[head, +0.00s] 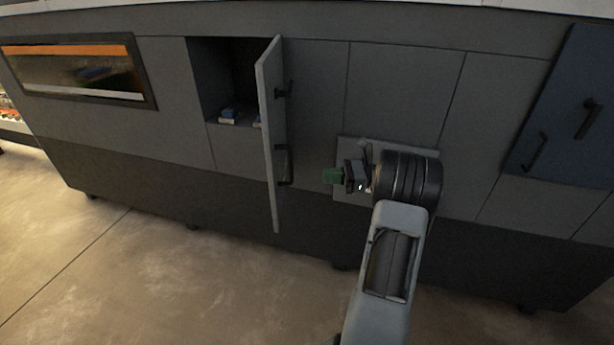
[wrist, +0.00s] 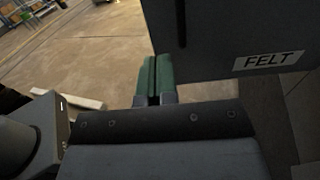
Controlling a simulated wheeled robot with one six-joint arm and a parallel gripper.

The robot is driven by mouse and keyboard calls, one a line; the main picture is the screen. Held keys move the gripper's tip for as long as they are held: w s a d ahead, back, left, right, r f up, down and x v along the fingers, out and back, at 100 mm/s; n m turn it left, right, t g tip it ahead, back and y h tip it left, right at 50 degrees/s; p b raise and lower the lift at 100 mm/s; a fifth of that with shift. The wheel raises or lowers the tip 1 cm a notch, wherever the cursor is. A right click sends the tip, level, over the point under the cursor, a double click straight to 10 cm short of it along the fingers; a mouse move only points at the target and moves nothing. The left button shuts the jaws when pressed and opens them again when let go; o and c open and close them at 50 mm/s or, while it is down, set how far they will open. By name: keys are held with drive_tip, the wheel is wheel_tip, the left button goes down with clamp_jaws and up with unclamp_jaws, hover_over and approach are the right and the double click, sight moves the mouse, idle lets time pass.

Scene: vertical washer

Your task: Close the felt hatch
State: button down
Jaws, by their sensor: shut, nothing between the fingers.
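The felt hatch (head: 270,135) is a grey door that stands swung open, sticking out from the machine front, with dark handles on its right face. Behind it is an open compartment (head: 228,75) with small blue and white items inside. In the wrist view the hatch panel (wrist: 225,35) fills the upper right, with a label (wrist: 273,61) reading FELT. My gripper (head: 330,175) has green fingertips and is to the right of the hatch, apart from it in the head view. In the wrist view the green fingers (wrist: 154,80) are together and empty, near the panel's lower left edge.
The grey machine front (head: 400,90) runs across the head view. A window with an orange strip (head: 80,70) is at the left. A dark blue panel with handles (head: 570,110) is at the right. The floor (head: 130,270) in front is clear.

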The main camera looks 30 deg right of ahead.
sight(276, 176)
drive_tip(key=p+x, duration=0.2)
drive_tip(key=x, duration=0.9)
drive_tip(key=shift+w+a+r, duration=0.1)
drive_tip(key=shift+a+r, duration=0.05)
drive_tip(key=shift+a, duration=0.1)
drive_tip(key=shift+p+x, duration=0.45)
drive_tip(key=shift+x, duration=0.35)
drive_tip(key=shift+a, duration=0.1)
